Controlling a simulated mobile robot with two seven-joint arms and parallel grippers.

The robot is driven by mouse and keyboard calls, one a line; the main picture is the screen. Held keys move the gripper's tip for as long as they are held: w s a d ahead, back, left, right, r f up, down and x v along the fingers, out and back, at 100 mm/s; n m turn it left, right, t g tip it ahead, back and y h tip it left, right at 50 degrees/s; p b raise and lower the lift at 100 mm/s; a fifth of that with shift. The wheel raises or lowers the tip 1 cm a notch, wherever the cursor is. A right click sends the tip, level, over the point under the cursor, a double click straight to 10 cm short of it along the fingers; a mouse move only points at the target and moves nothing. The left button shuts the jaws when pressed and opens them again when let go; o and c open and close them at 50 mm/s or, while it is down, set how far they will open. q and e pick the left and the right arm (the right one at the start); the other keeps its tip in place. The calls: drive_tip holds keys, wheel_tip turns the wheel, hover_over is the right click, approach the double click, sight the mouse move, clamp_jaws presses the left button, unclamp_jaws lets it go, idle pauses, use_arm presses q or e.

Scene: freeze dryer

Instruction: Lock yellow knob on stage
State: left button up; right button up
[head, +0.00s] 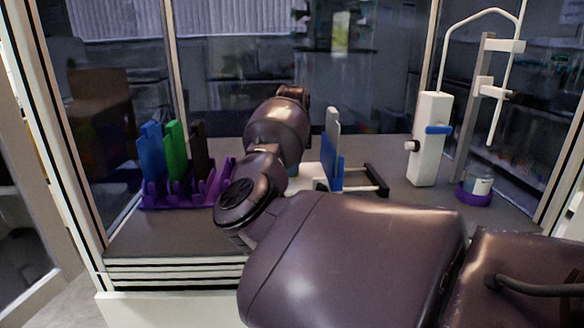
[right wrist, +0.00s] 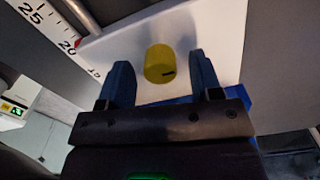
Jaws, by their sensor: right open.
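The yellow knob (right wrist: 158,60) is a short cylinder with a small dark slot mark, on a white plate (right wrist: 210,30) in the right wrist view. My right gripper (right wrist: 159,64) is open, with one blue finger on each side of the knob and a visible gap on both sides. I cannot tell how deep the knob sits between the fingers. In the head view my right arm covers the middle of the stage, and the knob is hidden. A blue upright part with a pale plate (head: 333,150) shows just right of my arm. My left gripper is not in view.
A purple rack (head: 160,198) with blue, green and dark upright pieces stands left of my arm. A white stand (head: 428,140) and a jar in a purple holder (head: 474,196) stand at the right. A ruled scale (right wrist: 55,30) runs beside the white plate.

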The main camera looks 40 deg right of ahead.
drive_tip(key=shift+f, duration=0.35)
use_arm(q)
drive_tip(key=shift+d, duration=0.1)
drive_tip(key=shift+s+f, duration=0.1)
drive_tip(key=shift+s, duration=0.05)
use_arm(e)
drive_tip(key=c, duration=0.9)
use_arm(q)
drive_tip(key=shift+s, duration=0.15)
